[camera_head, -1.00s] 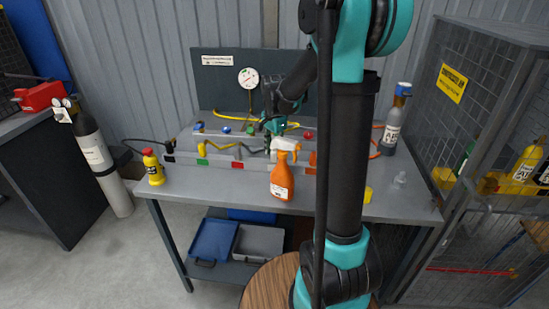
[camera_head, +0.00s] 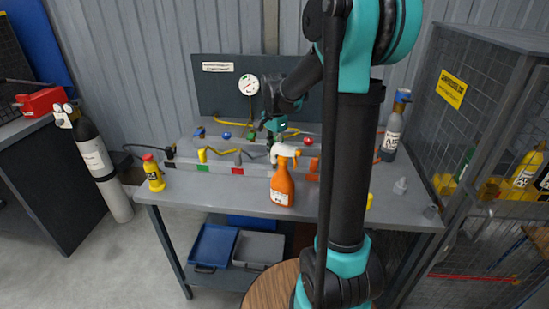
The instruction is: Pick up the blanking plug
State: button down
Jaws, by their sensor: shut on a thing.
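My gripper (camera_head: 273,138) is at the bench's back, above the grey manifold block (camera_head: 210,166) and behind the orange spray bottle (camera_head: 283,186). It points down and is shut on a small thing. The white spray head hides the fingertips and most of what they hold, so I cannot make out its shape or confirm that it is the blanking plug. I cannot tell whether the held thing touches the manifold. No other thing in view is clearly a blanking plug.
Yellow and grey hoses lie along the manifold, with coloured knobs behind. A yellow bottle (camera_head: 153,174) stands at the bench's left and a grey cylinder (camera_head: 393,128) at its back right. A mesh cage (camera_head: 478,120) borders the right. My arm hides part of the bench.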

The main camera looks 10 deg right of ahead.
notch_tip(320, 180, up, 18)
dwell(0.3)
jog(key=shift+f, duration=0.15)
